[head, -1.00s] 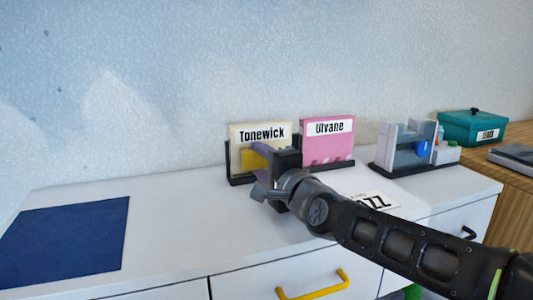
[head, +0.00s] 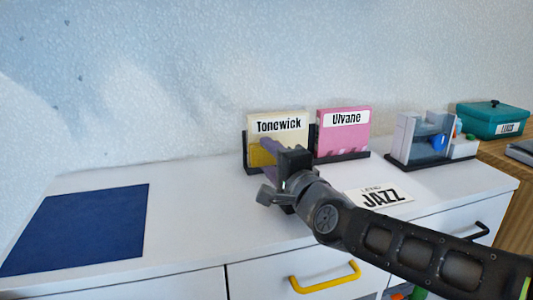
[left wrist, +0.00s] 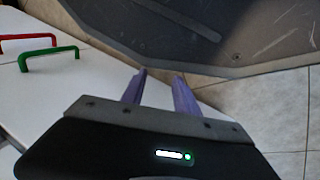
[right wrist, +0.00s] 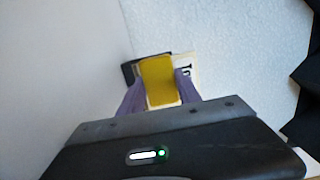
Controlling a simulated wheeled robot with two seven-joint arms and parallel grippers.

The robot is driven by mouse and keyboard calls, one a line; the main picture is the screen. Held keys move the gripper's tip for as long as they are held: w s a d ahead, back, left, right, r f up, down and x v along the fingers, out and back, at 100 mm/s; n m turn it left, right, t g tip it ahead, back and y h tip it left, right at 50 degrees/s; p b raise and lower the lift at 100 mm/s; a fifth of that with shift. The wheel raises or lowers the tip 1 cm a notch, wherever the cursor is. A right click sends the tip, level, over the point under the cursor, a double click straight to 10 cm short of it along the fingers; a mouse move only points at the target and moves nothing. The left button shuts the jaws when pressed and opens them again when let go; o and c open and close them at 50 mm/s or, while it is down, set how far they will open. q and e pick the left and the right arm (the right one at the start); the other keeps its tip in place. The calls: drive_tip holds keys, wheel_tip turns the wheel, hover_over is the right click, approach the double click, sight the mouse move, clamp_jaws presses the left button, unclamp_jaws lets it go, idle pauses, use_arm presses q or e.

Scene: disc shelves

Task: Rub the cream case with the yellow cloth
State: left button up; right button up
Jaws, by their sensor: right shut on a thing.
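The cream case (head: 298,138), labelled "Tonewick", stands upright in a dark holder at the back of the white cabinet top. My right gripper (head: 270,148) is shut on the yellow cloth (head: 260,155), in front of the case's lower left face. In the right wrist view the cloth (right wrist: 158,82) fills the space between the purple fingers and covers much of the case (right wrist: 189,64). I cannot tell whether cloth and case touch. My left gripper (left wrist: 160,75) is open and empty, away from the case, and shows only in the left wrist view.
A pink "Ulvane" case (head: 343,138) stands just right of the cream one. A "JAZZ" card (head: 380,195) lies near my right arm. A grey stand (head: 405,140) and a teal box (head: 490,118) are farther right. A blue mat (head: 80,228) lies left; the top between is clear.

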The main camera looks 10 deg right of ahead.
drive_tip(key=shift+s+d, duration=0.1)
drive_tip(key=shift+s, duration=1.65)
drive_tip(key=shift+s, duration=0.1)
drive_tip(key=shift+s+d+r+p, duration=0.1)
drive_tip(key=shift+s+p, duration=0.2)
drive_tip(key=shift+s, duration=1.1)
